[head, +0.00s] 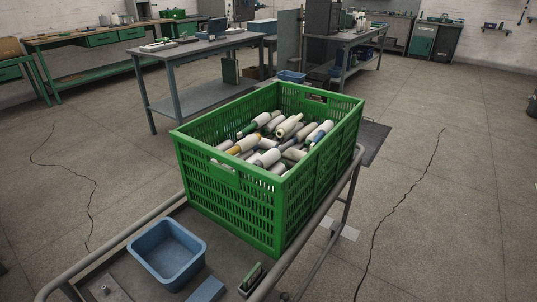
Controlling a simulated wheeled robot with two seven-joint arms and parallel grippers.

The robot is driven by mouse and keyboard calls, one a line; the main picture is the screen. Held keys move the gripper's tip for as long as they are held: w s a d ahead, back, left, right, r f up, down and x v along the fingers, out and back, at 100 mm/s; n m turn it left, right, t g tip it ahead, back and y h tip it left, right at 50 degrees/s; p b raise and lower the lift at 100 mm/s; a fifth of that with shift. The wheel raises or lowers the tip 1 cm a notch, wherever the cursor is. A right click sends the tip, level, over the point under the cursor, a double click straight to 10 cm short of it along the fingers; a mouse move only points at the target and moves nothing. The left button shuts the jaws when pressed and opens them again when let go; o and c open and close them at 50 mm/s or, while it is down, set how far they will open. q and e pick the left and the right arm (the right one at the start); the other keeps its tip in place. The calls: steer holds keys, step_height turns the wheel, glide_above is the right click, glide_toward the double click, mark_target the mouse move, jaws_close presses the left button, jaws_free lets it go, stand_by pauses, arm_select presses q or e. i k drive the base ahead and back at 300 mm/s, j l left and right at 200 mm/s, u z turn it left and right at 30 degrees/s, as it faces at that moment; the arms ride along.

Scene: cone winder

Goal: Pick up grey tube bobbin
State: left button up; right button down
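A green slatted crate (230,200) stands on a cart and holds a heap of tube bobbins. Several of them are grey or whitish tubes, such as a grey bobbin (268,158) near the middle of the heap. Others have white, yellow, green or blue parts. The bobbins overlap, so the lower ones are hidden, and the near crate wall hides part of the heap. Which grey bobbin the task means, I cannot tell. Neither of my grippers shows in the head view.
The cart's rail (110,255) runs around the crate. A blue bin (166,254), a blue block (206,290) and a small dark green item (251,279) lie in front of the crate. Workbenches (200,45) stand behind. The floor at right is mostly clear.

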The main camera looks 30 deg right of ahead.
mark_target(275, 154)
steer(key=l+u, duration=0.15)
steer(key=l, duration=0.4)
steer(key=k+l+u, duration=0.15)
steer(key=l, duration=0.4)
steer(key=k+l+u, duration=0.15)
steer(key=l, duration=0.45)
steer(key=i, duration=0.05)
